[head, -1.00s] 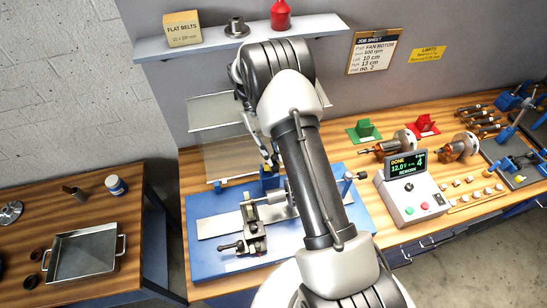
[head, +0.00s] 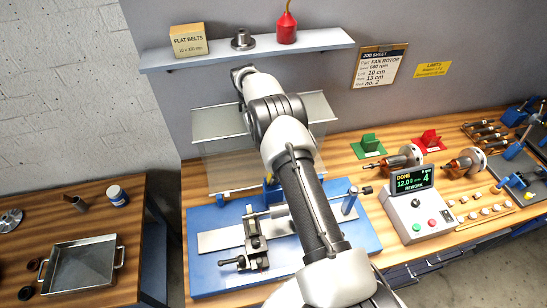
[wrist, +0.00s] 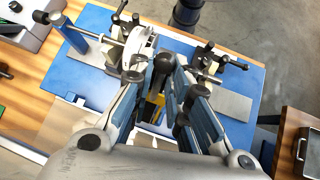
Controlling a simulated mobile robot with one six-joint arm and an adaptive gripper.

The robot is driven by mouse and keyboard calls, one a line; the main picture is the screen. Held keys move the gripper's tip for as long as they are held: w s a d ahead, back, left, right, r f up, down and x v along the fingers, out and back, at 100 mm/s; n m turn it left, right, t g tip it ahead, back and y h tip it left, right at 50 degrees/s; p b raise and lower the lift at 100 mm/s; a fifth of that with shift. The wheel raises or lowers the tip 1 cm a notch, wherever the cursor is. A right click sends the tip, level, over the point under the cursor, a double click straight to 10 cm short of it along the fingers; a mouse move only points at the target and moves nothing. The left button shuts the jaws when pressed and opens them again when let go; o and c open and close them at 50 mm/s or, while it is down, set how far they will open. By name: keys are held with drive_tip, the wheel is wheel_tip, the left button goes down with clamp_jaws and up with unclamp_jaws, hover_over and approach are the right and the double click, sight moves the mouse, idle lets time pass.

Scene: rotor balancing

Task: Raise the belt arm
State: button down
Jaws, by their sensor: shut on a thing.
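The balancing machine sits on a blue base (head: 212,275) with a grey bed, a clamped stand (head: 254,240) and a blue post (head: 350,200) at its right. In the wrist view, my gripper (wrist: 154,72) reaches down over the machine, close to a pale round rotor (wrist: 138,42). Its blue-sided fingers are closed around a dark, black-knobbed lever (wrist: 169,84), which looks like the belt arm. The fingers and knob overlap, so the exact contact is partly hidden. In the head view, my own arm hides the gripper and the belt arm.
A clear guard (head: 222,120) stands behind the machine. The control box (head: 415,205) shows "DONE" and "REWORK". A metal tray (head: 82,266) lies on the left table. A shelf (head: 330,38) hangs above.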

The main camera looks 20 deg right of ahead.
drive_tip(key=c, duration=1.7)
unclamp_jaws()
drive_tip(key=shift+s, duration=0.1)
